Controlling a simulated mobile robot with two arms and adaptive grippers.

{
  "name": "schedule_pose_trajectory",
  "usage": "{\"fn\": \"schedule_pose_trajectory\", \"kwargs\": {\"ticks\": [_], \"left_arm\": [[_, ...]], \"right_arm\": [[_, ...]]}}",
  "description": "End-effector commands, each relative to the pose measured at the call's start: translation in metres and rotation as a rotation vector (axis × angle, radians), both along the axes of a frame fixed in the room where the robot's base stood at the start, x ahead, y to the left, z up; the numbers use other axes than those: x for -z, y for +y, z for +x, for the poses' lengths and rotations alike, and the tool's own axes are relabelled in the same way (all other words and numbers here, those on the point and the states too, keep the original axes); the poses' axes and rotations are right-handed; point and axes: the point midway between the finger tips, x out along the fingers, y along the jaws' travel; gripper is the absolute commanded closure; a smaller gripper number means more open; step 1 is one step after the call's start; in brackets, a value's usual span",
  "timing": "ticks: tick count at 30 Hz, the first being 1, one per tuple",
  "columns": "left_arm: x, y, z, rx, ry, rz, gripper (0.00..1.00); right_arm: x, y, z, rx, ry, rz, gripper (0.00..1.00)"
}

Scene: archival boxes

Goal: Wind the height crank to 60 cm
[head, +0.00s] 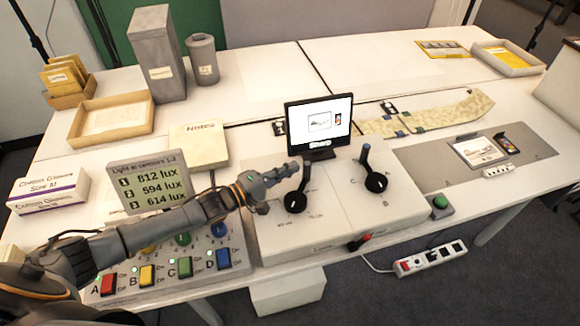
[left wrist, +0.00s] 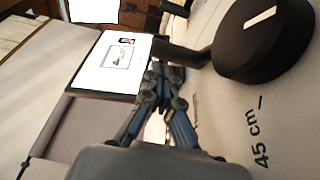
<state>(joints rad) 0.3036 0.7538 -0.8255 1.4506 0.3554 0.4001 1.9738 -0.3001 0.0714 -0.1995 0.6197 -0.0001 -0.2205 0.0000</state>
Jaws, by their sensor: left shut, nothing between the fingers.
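The height crank (head: 296,202) is a round black knob with a dark handle pointing up and slightly right, on the left half of the white panel box. It also shows in the left wrist view (left wrist: 262,42), with a white mark on top and "45 cm" printed beside it. My left gripper (head: 288,171) is shut and empty, just left of the handle's upper end. In the left wrist view its fingertips (left wrist: 160,72) are close beside the handle; whether they touch it I cannot tell. My right gripper is not in view.
A second crank (head: 376,182) with a blue-tipped handle stands to the right. A small monitor (head: 318,125) reading "Sharp" stands behind the panel. A lux display (head: 150,183) and coloured switches lie under and beside my left arm. A green button (head: 440,202) is at the right.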

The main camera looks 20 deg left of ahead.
Motion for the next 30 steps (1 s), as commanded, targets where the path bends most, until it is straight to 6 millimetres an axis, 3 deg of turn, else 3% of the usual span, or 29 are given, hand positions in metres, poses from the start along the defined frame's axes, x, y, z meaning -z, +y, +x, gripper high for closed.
{"fn": "schedule_pose_trajectory", "kwargs": {"ticks": [12, 17, 26, 30], "left_arm": [[0.000, -0.005, 0.000, 0.000, -0.001, -0.001, 1.00], [0.000, -0.017, 0.003, 0.000, 0.001, -0.001, 1.00], [0.000, -0.016, 0.002, 0.000, 0.000, -0.001, 1.00], [0.001, -0.008, -0.008, 0.000, 0.001, -0.001, 1.00]], "right_arm": [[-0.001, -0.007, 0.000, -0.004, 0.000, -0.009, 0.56], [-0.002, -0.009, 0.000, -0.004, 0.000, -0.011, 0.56], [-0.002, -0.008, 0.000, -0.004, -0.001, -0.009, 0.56], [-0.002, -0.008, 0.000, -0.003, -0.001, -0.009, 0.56]]}}
